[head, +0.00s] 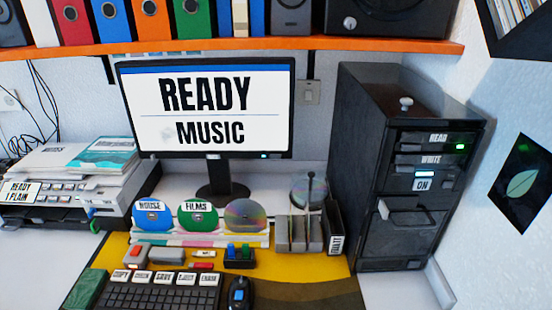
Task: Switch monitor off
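The monitor (207,107) stands upright on its black stand (222,190) in the middle of the desk in the head view. Its screen is lit white with a blue band at the top and reads "READY" over "MUSIC". A small light (264,155) glows on the lower right of the bezel. A small pale mark (213,156) sits at the bezel's middle; I cannot tell whether either is a button. Neither of my grippers is in view.
A black tower (350,150) with "READ", "WRITE" and "ON" labels stands right. A printer (75,190) stands left. Discs (245,214), a disc spindle (309,188), a keyboard (160,292) and a mouse (239,293) fill the front. An orange shelf (350,45) runs above.

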